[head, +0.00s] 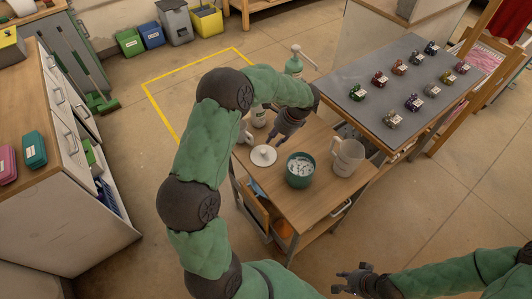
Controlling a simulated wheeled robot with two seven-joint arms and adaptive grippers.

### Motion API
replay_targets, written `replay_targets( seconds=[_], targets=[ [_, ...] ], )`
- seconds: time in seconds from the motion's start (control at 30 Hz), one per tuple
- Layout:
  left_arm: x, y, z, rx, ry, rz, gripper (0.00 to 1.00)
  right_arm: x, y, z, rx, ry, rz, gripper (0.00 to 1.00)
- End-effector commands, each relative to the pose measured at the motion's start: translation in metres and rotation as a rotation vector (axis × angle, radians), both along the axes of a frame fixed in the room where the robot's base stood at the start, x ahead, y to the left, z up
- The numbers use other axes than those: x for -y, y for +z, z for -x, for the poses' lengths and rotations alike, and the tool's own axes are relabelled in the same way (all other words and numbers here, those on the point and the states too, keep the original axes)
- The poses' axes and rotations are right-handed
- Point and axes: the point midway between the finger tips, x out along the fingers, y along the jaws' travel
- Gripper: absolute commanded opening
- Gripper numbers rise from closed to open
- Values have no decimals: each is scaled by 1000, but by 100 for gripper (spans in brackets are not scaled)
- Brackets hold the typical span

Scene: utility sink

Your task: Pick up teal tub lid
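A teal tub (301,175) with white contents stands uncovered on the wooden cart top. A round white lid (263,156) with a small knob lies flat to its left; no teal lid shows by the tub. My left gripper (273,141) is just above and right of the lid, pointing down, its fingers apart and empty. It looks clear of the lid, though the small gap is hard to judge. My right gripper (347,281) is low at the bottom of the view, away from the cart, open and empty.
A clear jug (346,157) stands right of the tub. A grey table (400,82) with several small items adjoins at right. The cart's front top is clear.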

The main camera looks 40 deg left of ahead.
Motion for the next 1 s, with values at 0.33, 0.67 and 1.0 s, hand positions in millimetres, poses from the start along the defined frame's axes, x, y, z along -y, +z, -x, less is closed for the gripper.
replay_targets(
  seconds=[0.33, 0.67, 1.0],
  targets=[
    [-14, -39, 8, -1, -1, 1, 30, 0, -12, 0, 0, 0, 0, 30],
    [-30, -74, 15, -2, 1, 1, 30, 0, -29, 0, 0, 0, 0, 30],
    [-34, -83, 17, 0, 0, 0, 30, 0, -31, 0, 0, 0, 0, 30]
  ],
)
